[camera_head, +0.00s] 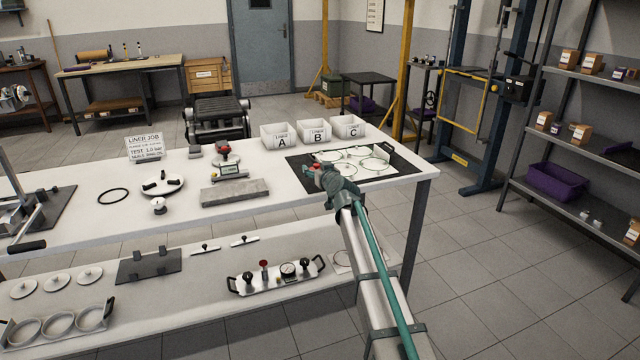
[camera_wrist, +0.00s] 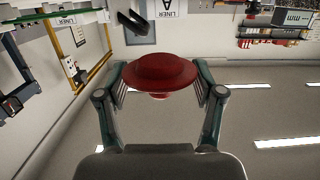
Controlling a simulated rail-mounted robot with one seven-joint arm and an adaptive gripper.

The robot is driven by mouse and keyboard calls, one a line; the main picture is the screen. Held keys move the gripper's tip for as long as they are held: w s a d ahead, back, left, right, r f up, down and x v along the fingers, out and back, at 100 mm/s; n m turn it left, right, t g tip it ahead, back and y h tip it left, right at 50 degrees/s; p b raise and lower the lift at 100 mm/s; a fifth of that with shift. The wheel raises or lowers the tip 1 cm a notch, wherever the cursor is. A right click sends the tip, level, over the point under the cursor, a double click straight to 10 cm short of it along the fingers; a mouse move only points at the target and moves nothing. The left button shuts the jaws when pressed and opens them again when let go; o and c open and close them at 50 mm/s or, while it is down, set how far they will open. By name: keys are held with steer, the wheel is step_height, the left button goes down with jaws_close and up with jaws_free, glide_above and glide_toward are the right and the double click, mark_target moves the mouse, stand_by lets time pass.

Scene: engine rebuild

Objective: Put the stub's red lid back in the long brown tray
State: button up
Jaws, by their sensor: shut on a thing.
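In the wrist view my gripper (camera_wrist: 160,84) is shut on a red round lid (camera_wrist: 158,72), with a finger on each side. In the head view only a little of the red lid (camera_head: 313,168) shows at the fingertips. A long grey-brown piece (camera_head: 235,193), which may be the tray, lies on the bench to the left of my gripper. Its inside cannot be made out. A red-topped piece (camera_head: 222,150) stands on a small scale behind it; whether it is the stub is unclear.
Bins A (camera_head: 281,138), B (camera_head: 314,134) and C (camera_head: 348,127) stand along the bench's back edge. The black mat (camera_head: 405,167) holds a white sheet with rings. A white flanged disc (camera_head: 162,185) lies farther left. Bare bench lies between the grey-brown piece and my gripper.

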steer(key=shift+w+d+f, duration=0.25)
steer(key=shift+w+f, duration=0.25)
steer(key=shift+f, duration=0.15)
steer(key=shift+w+d+f, duration=0.2)
steer(key=shift+w+f, duration=0.3)
steer(key=shift+f, duration=0.1)
steer(key=shift+f+b, duration=0.4)
steer(key=shift+f, duration=1.2)
steer(key=shift+f+b, duration=0.2)
steer(key=shift+b, duration=0.15)
steer(key=o, duration=0.8)
steer(key=shift+o, duration=0.2)
steer(key=shift+r, duration=0.15)
